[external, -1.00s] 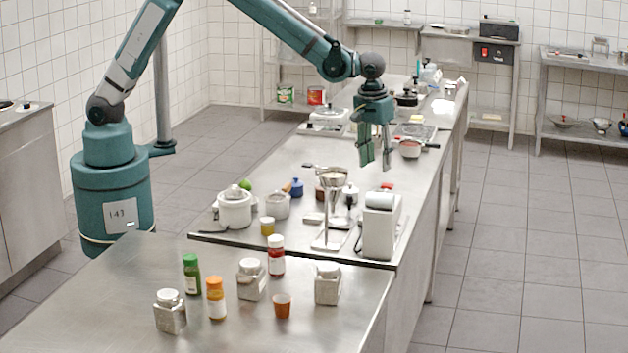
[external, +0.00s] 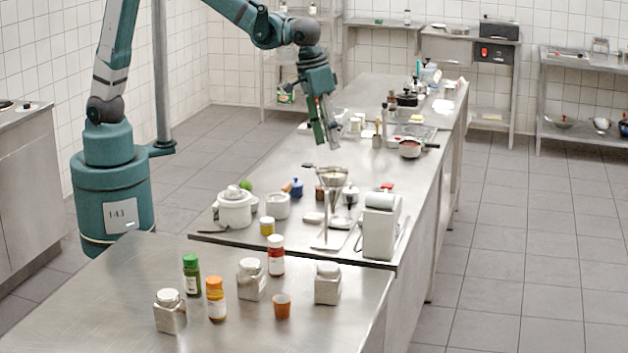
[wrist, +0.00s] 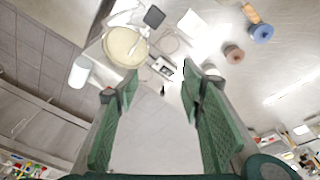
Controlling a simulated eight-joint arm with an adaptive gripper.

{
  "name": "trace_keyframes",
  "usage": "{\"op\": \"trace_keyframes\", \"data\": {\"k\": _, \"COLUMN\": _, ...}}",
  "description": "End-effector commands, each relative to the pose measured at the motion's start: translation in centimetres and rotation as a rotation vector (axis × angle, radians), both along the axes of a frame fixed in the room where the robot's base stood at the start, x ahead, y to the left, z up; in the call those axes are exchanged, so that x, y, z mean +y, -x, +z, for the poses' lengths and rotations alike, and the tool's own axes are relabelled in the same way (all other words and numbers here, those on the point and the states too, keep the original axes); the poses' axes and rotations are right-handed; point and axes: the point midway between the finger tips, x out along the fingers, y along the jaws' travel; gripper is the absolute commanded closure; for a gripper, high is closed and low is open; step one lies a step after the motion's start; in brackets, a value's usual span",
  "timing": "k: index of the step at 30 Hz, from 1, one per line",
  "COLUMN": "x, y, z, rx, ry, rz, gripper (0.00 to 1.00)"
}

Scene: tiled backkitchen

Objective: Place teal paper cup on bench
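I cannot pick out a teal paper cup with certainty in either view. The steel bench (external: 415,175) runs from the middle of the external view toward the back. My gripper (external: 328,137) hangs above the bench's left side, with its fingers pointing down. In the wrist view my gripper (wrist: 157,80) has its two green fingers well apart, with nothing held between them. A small orange-brown cup (external: 282,306) stands on the nearer steel table, far from my gripper.
The nearer table (external: 120,290) holds several jars and bottles. The left half of the nearer table is clear.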

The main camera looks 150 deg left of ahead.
Motion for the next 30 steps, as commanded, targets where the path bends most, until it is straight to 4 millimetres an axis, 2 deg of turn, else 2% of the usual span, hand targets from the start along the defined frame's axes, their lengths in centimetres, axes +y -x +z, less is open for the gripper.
{"op": "trace_keyframes", "data": {"k": 1, "x": -1.7, "y": -0.1, "z": 0.8, "rx": -0.004, "ry": -0.005, "rz": -0.032, "gripper": 0.61}}
{"op": "trace_keyframes", "data": {"k": 3, "x": -3.7, "y": -0.3, "z": 1.7, "rx": -0.012, "ry": -0.014, "rz": -0.076, "gripper": 0.61}}
{"op": "trace_keyframes", "data": {"k": 13, "x": -13.0, "y": -0.1, "z": 5.2, "rx": -0.047, "ry": -0.057, "rz": -0.281, "gripper": 0.61}}
{"op": "trace_keyframes", "data": {"k": 20, "x": -19.2, "y": 0.8, "z": 7.1, "rx": -0.072, "ry": -0.088, "rz": -0.423, "gripper": 0.61}}
{"op": "trace_keyframes", "data": {"k": 30, "x": -27.8, "y": 3.3, "z": 8.9, "rx": -0.112, "ry": -0.138, "rz": -0.628, "gripper": 0.61}}
